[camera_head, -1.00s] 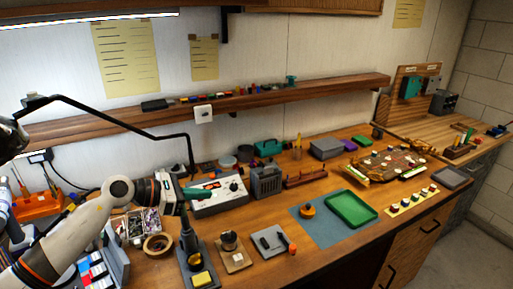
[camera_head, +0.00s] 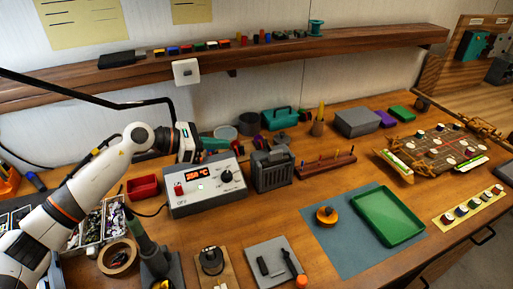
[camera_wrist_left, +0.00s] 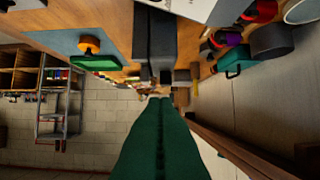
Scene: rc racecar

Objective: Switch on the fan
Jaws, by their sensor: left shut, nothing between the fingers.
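The fan looks to be the dark grey box with a slatted front and a top handle (camera_head: 271,170), standing on the bench right of the soldering station. A dark grey box, likely the same fan, shows at the top middle of the left wrist view (camera_wrist_left: 155,38). My left gripper (camera_head: 217,143) has green fingers, shut and empty. It is above the back of the soldering station, left of the fan and apart from it. In the left wrist view its shut fingers (camera_wrist_left: 160,100) point toward the grey box. I cannot make out the fan's switch. My right gripper is not in view.
The soldering station (camera_head: 205,188) with a red display stands left of the fan. A wooden rack (camera_head: 325,165) is right of it, and a teal toolbox (camera_head: 279,118) is behind. A black lamp arm (camera_head: 100,103) crosses behind my arm. A shelf (camera_head: 350,45) runs above.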

